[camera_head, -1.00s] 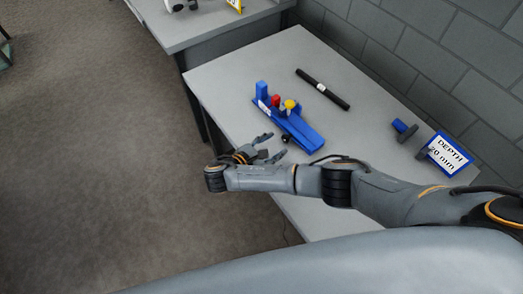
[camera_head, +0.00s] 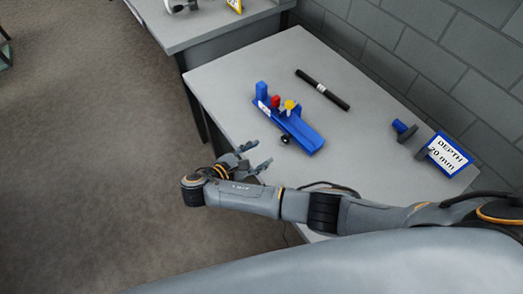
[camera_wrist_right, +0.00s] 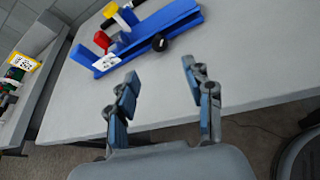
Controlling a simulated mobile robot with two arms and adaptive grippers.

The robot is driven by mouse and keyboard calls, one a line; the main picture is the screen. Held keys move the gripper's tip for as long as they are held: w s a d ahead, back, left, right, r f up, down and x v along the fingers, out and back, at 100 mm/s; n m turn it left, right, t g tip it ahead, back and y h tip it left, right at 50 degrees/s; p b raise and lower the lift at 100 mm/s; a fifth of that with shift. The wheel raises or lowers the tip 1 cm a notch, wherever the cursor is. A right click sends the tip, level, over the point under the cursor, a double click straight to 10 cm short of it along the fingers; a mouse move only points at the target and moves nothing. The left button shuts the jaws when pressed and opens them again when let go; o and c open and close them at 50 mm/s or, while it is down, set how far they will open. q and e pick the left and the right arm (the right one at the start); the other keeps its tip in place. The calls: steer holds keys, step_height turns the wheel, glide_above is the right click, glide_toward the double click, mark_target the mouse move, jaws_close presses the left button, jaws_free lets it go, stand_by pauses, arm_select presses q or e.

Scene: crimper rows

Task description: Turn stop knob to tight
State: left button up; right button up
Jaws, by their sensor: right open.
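A blue fixture (camera_head: 303,136) lies on the grey table and also shows at the top of the right wrist view (camera_wrist_right: 178,20). It carries a red part (camera_head: 275,101), a yellow knob-like part (camera_head: 290,104) and a small round black knob (camera_head: 285,139) on its near side. I cannot tell by any label which one is the stop knob. My right gripper (camera_head: 263,152) is open and empty, near the table's front edge, apart from the fixture and short of the black knob. My left gripper is not in view.
A black rod (camera_head: 322,89) lies behind the fixture. A blue sign reading "DEPTH 20 mm" (camera_head: 449,155) and a blue-and-grey part (camera_head: 405,130) are at the right. The grey table (camera_head: 370,130) is clear between them. A brick wall (camera_head: 430,60) stands behind.

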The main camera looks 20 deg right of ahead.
mark_target(284, 141)
steer(key=w+d+g+b, duration=0.1)
steer(key=d, duration=0.1)
steer(key=w+d+f+g+y+b, duration=0.1)
steer(key=w+d, duration=0.1)
steer(key=w+d+f+g+y+b, duration=0.1)
steer(key=d, duration=0.1)
steer(key=shift+w+d, duration=0.3)
steer(key=w+d+g+y+b, duration=0.1)
steer(key=w+d+y, duration=0.1)
steer(key=shift+d+r+n+g+b, duration=0.3)
steer(key=shift+n+g+b, duration=0.1)
step_height(284, 141, up, 11)
steer(key=d+n+g+y+b, duration=0.1)
steer(key=n+g+y+b, duration=0.15)
steer(key=y+b, duration=0.35)
steer(key=shift+n+y, duration=0.25)
steer(key=shift+y, duration=0.55)
steer(key=f, duration=0.4)
steer(key=f+p, duration=0.1)
steer(key=f, duration=0.3)
steer(key=f+p, duration=0.1)
steer(key=f, duration=0.4)
steer(key=shift+d, duration=0.35)
